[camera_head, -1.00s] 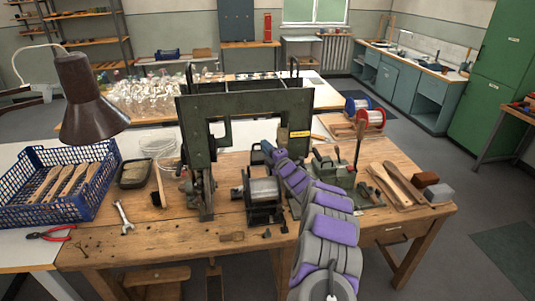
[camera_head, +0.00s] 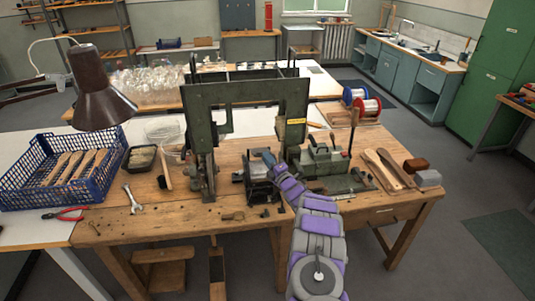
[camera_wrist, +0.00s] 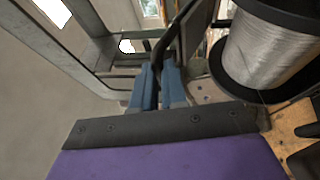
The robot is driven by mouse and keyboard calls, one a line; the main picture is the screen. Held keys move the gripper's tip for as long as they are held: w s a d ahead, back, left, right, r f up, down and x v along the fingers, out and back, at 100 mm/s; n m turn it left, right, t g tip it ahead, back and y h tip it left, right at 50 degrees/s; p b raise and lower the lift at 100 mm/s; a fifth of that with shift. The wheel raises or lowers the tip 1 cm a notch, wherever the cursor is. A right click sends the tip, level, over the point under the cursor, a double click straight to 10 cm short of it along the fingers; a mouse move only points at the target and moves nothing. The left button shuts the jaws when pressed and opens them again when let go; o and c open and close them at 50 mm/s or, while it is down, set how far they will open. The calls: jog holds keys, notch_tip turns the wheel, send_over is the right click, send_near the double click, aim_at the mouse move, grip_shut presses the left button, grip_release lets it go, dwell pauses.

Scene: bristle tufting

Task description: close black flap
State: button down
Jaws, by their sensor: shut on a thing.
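My gripper (camera_head: 267,158) reaches into the opening of the green machine frame (camera_head: 195,115) on the wooden bench. In the wrist view, its blue fingers (camera_wrist: 158,84) are close together on a thin black curved part (camera_wrist: 172,50). This looks like the edge or handle of the black flap, beside a dark panel (camera_wrist: 197,45). The flap's full shape and angle are hard to tell. A spool of silver wire (camera_wrist: 268,45) stands close to the right of the fingers; it also shows in the head view (camera_head: 262,169).
A small green machine (camera_head: 320,157) with an upright lever stands right of my arm. A blue crate (camera_head: 40,190), a wrench (camera_head: 132,199) and red pliers (camera_head: 66,214) lie left. Wooden pieces (camera_head: 385,168) lie right. A lamp (camera_head: 98,92) overhangs the left side.

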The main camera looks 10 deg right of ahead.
jog(key=shift+s+f, duration=0.15)
jog(key=shift+f, duration=0.1)
jog(key=c, duration=1.2)
grip_release()
jog(key=shift+o, duration=0.2)
jog(key=p+v, duration=0.4)
jog(key=v, duration=1.3)
jog(key=shift+f, duration=0.2)
jog(key=shift+d, duration=0.1)
